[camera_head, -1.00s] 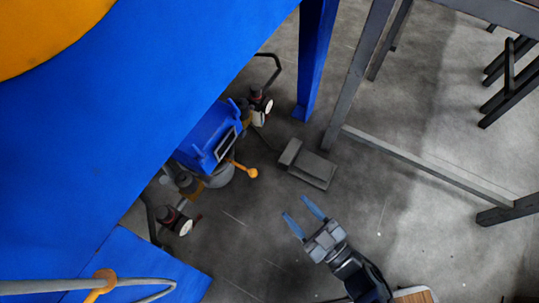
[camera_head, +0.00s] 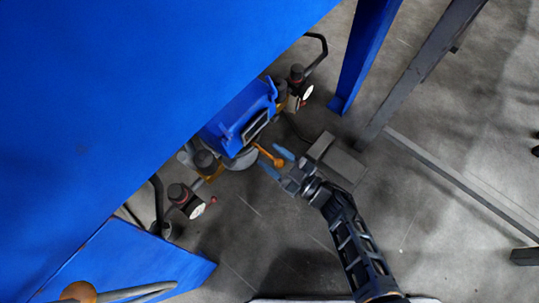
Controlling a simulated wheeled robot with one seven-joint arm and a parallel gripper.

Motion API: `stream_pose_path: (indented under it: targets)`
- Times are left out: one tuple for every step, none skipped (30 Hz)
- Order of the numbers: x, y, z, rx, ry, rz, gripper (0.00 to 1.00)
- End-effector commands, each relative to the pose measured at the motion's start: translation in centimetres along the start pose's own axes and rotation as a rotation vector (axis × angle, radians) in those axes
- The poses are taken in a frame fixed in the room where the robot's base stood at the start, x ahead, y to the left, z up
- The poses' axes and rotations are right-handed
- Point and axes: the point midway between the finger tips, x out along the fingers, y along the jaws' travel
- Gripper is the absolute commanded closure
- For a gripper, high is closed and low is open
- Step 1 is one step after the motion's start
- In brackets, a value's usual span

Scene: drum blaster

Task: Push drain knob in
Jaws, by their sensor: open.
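The drain knob is a small orange ball (camera_head: 279,163) on a short orange rod at the lower front of the blue machine. My gripper (camera_head: 272,162) is open, with its two blue fingers pointing up and left toward the machine. In this view the knob appears between the fingertips. I cannot tell from this one view whether the fingers touch it or are at its height.
The blue housing (camera_head: 237,113) and gauges (camera_head: 196,210) are beside the knob. A grey pedal-like block (camera_head: 336,160) lies on the floor right of my gripper. A blue leg (camera_head: 362,55) and a grey frame post (camera_head: 420,75) stand behind. The floor below is clear.

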Motion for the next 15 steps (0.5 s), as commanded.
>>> stream_pose_path:
  targets:
    - [0.58, -0.02, 0.14, -0.001, 0.002, -0.001, 0.48]
    - [0.83, -0.01, 0.09, -0.001, 0.003, -0.001, 0.48]
    - [1.10, 0.00, 0.06, -0.001, 0.002, -0.001, 0.48]
    - [1.25, 0.01, 0.05, -0.001, 0.001, 0.000, 0.48]
    - [1.37, 0.01, 0.03, -0.001, 0.001, 0.000, 0.48]
    - [1.47, 0.01, 0.00, -0.001, 0.001, 0.000, 0.48]
    - [1.52, 0.01, -0.02, -0.001, 0.001, 0.000, 0.48]
    - [1.54, 0.01, -0.04, -0.001, 0.001, 0.000, 0.48]
    - [1.55, 0.01, -0.06, 0.000, 0.001, 0.000, 0.48]
    - [1.55, 0.01, -0.07, 0.000, 0.001, 0.000, 0.48]
    - [1.54, 0.02, -0.07, 0.000, 0.000, 0.000, 0.48]
    - [1.54, 0.02, -0.07, 0.000, 0.001, 0.000, 0.48]
    - [1.54, 0.01, -0.07, 0.000, 0.001, 0.000, 0.48]
    - [1.53, 0.01, -0.07, 0.000, 0.001, 0.000, 0.49]
    - [1.53, 0.01, -0.07, 0.000, 0.001, 0.000, 0.53]
